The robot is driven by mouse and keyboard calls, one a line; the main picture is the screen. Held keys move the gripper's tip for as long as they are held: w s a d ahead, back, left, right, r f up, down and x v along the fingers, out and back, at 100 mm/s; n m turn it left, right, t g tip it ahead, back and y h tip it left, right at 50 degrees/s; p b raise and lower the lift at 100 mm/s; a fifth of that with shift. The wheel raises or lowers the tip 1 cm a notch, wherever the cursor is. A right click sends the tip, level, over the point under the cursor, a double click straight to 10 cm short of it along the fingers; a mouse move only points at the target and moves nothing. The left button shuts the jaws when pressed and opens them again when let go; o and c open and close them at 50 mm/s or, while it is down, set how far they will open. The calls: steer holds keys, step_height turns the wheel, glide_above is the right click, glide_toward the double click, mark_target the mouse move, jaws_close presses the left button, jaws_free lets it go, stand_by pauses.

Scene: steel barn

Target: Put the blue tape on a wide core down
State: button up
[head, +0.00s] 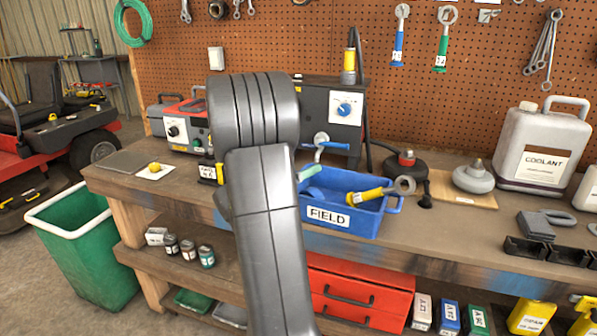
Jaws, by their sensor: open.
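I cannot make out a blue tape on a wide core in the head view. My own grey arm rises through the middle of the picture and covers part of the bench. My gripper does not show; the arm links hide it or it is out of frame. A blue tote (341,215) labelled FIELD stands on the workbench (450,237) just right of my arm. It holds a yellow-handled wrench (368,195) and other tools partly hidden by the arm. A blue object (331,145) shows above the tote; I cannot tell what it is.
A yellow ball (154,167) sits on a white pad at left. A green bin (84,247) stands on the floor. Bare bench shows before the board.

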steer(key=shift+r, duration=0.1)
steer(key=r+v, duration=0.1)
steer(key=v, duration=1.1)
steer(key=shift+p, duration=0.35)
steer(key=shift+w+d, duration=0.1)
steer(key=x, duration=1.1)
steer(key=shift+w+d+f, duration=0.25)
steer(key=shift+f, duration=0.25)
